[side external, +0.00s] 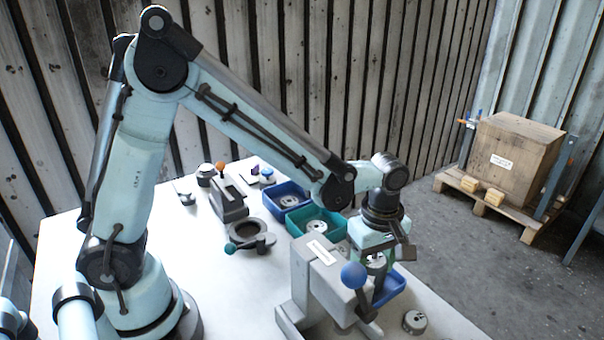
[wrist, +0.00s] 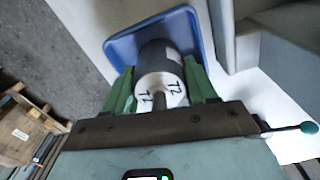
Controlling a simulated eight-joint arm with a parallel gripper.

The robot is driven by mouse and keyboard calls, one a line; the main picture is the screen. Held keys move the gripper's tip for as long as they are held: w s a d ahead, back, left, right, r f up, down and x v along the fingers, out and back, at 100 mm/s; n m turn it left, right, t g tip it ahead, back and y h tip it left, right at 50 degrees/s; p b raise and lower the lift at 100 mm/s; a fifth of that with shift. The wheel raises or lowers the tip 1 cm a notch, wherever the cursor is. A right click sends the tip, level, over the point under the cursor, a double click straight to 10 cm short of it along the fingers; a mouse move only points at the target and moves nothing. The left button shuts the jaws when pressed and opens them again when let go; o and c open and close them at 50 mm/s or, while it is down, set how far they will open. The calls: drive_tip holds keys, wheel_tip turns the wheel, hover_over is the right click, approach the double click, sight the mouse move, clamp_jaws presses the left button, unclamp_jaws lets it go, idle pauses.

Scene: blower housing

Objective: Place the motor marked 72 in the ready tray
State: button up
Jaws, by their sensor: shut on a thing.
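The motor marked 72 (wrist: 161,88) is a dark cylinder with a white end face and a short shaft. My gripper (wrist: 160,76) is shut on it, with green fingers on both sides. In the side external view the motor (side external: 376,261) shows below my gripper (side external: 374,254), partly hidden. A blue tray (wrist: 119,46) lies behind the motor in the wrist view. The same tray (side external: 396,289) is under the gripper in the side view. I cannot tell whether the motor touches it. No tray label is readable.
A grey press-like fixture (side external: 318,265) with a blue knob (side external: 354,275) stands close left of the gripper. A loose motor (side external: 414,321) stands at the front right.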

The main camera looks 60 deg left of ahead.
drive_tip(key=o, duration=1.4)
drive_tip(key=shift+o, duration=0.2)
drive_tip(key=shift+r, duration=0.1)
wheel_tip(320, 180, up, 11)
drive_tip(key=shift+r, duration=0.15)
drive_tip(key=shift+s+a+r, duration=0.1)
drive_tip(key=shift+a+r, duration=0.05)
drive_tip(key=shift+r, duration=0.25)
drive_tip(key=s+a+f+m+t, duration=0.1)
drive_tip(key=s+a+m+t, duration=0.6)
drive_tip(key=m, duration=0.8)
drive_tip(key=shift+s+a+f+m, duration=0.35)
drive_tip(key=shift+s+a, duration=0.3)
drive_tip(key=shift+a, duration=1.2)
